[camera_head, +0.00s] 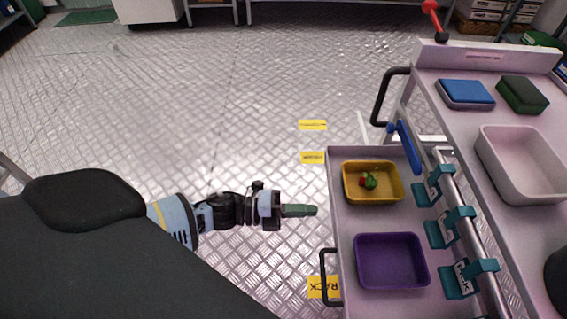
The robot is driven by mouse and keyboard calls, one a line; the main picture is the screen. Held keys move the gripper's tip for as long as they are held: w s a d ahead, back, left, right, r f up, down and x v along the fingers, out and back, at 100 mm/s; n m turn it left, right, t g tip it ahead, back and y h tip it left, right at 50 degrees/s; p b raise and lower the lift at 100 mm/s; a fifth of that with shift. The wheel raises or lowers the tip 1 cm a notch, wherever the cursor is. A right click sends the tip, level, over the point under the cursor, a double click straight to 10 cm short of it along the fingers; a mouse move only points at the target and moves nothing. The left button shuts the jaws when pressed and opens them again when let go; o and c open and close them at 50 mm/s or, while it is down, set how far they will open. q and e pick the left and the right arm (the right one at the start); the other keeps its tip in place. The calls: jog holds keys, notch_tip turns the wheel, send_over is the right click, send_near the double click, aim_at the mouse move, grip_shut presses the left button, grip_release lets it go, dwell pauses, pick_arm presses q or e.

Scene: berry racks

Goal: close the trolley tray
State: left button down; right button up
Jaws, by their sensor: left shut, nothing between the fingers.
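The trolley (462,118) stands on the right of the head view. Its lower tray (345,221) is pulled out to the left, beyond the trolley's top edge. A yellow bin (349,196) with small red and green items and an empty purple bin (363,278) sit in the tray. A black handle (325,280) is on the tray's near left edge. My left gripper (314,211) is shut and empty, just left of the tray's left edge, apart from it as far as I can tell. My right gripper is not in view.
Blue and green boxes (466,93) and a pale bin (540,185) rest on the trolley top. Teal clips (440,233) line its rail. Yellow labels (312,125) mark the floor. The metal floor (200,110) ahead and left is clear.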

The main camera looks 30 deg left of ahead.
aim_at(334, 210)
pick_arm(q)
jog(key=shift+x, duration=1.75)
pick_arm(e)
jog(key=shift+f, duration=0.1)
pick_arm(q)
jog(key=shift+w+d, duration=0.1)
jog(key=shift+w+d, duration=0.15)
jog(key=shift+d, duration=0.1)
jog(key=x, duration=0.7)
jog(key=shift+b, duration=0.4)
jog(key=b+x, duration=0.2)
jog(key=x, duration=0.9)
jog(key=shift+w+d, duration=0.2)
jog(key=shift+w+d+b, duration=0.3)
jog(key=shift+d+b, duration=0.1)
jog(key=shift+d, duration=0.05)
jog(key=shift+r, duration=0.1)
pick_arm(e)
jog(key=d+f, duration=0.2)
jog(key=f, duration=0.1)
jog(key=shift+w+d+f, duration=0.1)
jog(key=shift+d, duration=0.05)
pick_arm(q)
jog(key=shift+r, duration=0.1)
